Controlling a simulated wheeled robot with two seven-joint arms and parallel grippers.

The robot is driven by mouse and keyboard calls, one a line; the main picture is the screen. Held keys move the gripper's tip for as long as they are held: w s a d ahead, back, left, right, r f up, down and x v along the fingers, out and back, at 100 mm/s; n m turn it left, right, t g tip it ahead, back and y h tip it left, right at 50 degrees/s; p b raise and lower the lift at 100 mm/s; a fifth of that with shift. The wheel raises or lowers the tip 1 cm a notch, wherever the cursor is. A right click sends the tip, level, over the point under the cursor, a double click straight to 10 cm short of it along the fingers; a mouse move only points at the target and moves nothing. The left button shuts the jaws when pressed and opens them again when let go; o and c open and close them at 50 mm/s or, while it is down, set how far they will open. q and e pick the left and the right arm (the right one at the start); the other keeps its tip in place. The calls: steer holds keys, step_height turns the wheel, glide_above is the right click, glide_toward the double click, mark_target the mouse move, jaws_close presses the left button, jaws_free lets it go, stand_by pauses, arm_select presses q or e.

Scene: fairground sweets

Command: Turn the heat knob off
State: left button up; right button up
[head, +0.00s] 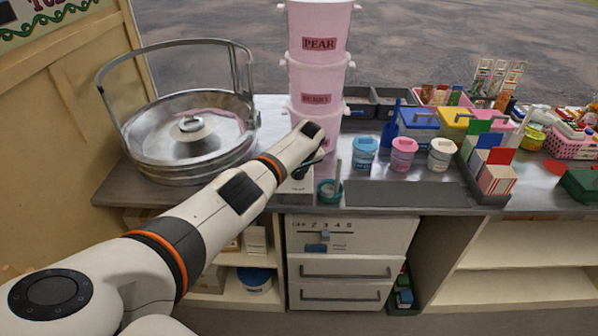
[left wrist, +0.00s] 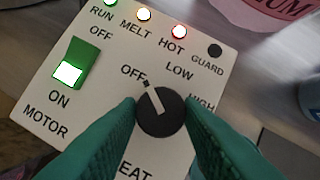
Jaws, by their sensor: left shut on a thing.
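The heat knob (left wrist: 160,111) is black and round with a white pointer line, on a pale control panel (left wrist: 100,118). Its pointer aims up and left, at or very near the tick by the OFF label; LOW and HIGH are printed to the right. My left gripper (left wrist: 162,118) is shut on the knob, one green finger on each side. In the head view my left gripper (head: 309,164) is at the control box (head: 297,184), hiding most of it and the knob. My right gripper is not in view.
The green motor switch (left wrist: 73,62) glows at its ON end. The RUN, MELT and HOT lamps are lit; the GUARD lamp (left wrist: 215,50) is dark. A metal floss pan (head: 150,165) stands left, stacked pink buckets (head: 318,75) behind, a teal pot (head: 329,192) close right.

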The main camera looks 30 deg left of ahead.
mark_target(302, 181)
arm_select(q)
steer(key=shift+d+f+n+b, duration=0.1)
steer(key=shift+n+b, duration=0.2)
steer(key=shift+n, duration=0.3)
steer(key=o, duration=1)
steer(key=shift+d+r+p, duration=0.1)
steer(key=shift+r+p, duration=0.2)
steer(key=shift+r, duration=0.3)
steer(key=shift+p+v, duration=0.7)
steer(key=shift+v, duration=0.4)
steer(key=v, duration=0.8)
steer(key=shift+d+r, duration=0.3)
steer(key=shift+r, duration=0.05)
